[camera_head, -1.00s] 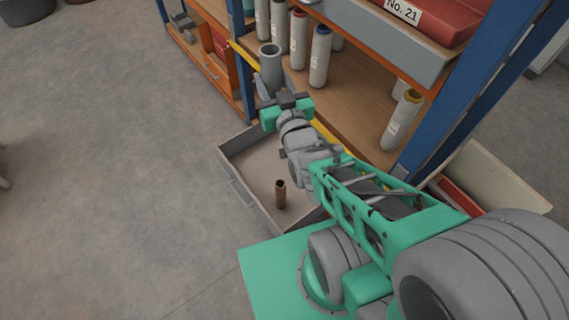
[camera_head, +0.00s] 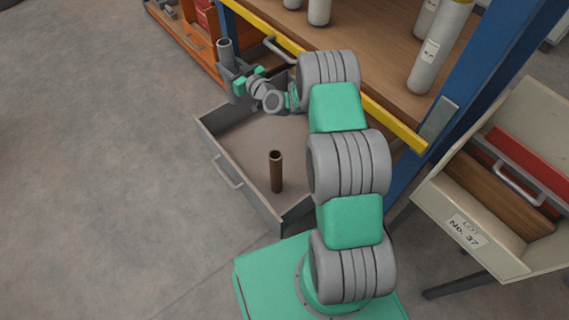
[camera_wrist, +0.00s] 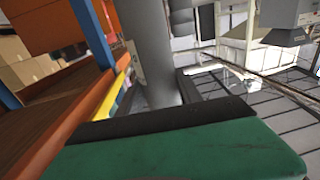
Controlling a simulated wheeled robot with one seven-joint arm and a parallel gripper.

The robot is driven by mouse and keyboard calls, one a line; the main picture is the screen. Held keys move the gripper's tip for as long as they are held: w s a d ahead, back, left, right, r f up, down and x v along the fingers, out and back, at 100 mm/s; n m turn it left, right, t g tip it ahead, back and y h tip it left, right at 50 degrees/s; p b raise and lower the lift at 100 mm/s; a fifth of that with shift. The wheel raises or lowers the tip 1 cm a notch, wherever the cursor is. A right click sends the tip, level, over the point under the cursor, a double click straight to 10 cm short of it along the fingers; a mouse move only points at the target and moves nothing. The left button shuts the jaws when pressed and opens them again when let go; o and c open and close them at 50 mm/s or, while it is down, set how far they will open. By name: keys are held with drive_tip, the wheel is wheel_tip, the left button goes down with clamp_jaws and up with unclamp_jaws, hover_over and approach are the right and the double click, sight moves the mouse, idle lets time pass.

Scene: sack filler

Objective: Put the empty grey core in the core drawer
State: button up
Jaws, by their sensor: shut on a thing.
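The grey core (camera_head: 225,52) is a hollow grey tube, roughly upright, in my gripper (camera_head: 233,82). My gripper is shut on it and holds it near the drawer's far left corner, higher than the drawer. In the wrist view the core (camera_wrist: 153,62) rises beyond the dark finger edge, and its lower end is hidden. The open grey drawer (camera_head: 240,190) sits low beside my base, with a handle on its left front. A brown core (camera_head: 276,172) stands upright inside it.
A wooden shelf (camera_head: 385,55) with a yellow front edge (camera_head: 395,122) and a blue post (camera_head: 470,110) lies right of the drawer. Several wrapped rolls stand on it. A cream bin (camera_head: 470,235) labelled No. 37 is at the right. Floor at left is clear.

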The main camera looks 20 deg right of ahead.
wheel_tip(320, 180, down, 28)
drive_tip(key=n+y+b, duration=0.1)
drive_tip(key=b, duration=0.9)
drive_tip(key=shift+w+d+r+g+y, duration=0.15)
drive_tip(key=shift+w+d+g+y, duration=0.15)
drive_tip(key=shift+w+g+y, duration=0.15)
drive_tip(key=shift+f, duration=0.2)
drive_tip(key=o, duration=1.3)
drive_tip(key=shift+o, duration=0.2)
drive_tip(key=shift+r, duration=0.1)
